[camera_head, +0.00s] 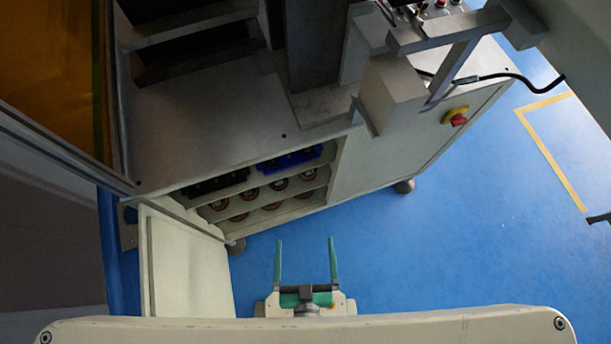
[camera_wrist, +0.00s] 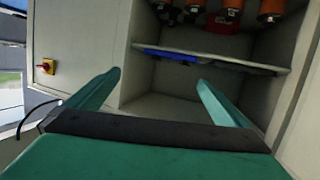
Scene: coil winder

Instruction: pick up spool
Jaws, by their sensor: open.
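Several copper-coloured spools with dark centres sit in rows on the shelves of an open cabinet; one spool (camera_head: 279,184) shows in the head view. In the wrist view, orange and dark spools line the top edge, one spool (camera_wrist: 272,9) at the right, cut off by the frame. My gripper (camera_head: 305,239) is in front of the open cabinet, its two green fingers wide apart and pointing at it. In the wrist view, my gripper (camera_wrist: 159,77) has nothing between its fingers, and the spools are apart from it.
The cabinet's door (camera_head: 185,262) stands open left of my gripper. A shelf (camera_wrist: 215,62) crosses the opening, with a blue object (camera_wrist: 170,55) on it. A red emergency stop (camera_head: 457,119) is on the machine's side. Blue floor (camera_head: 440,245) is clear to the right.

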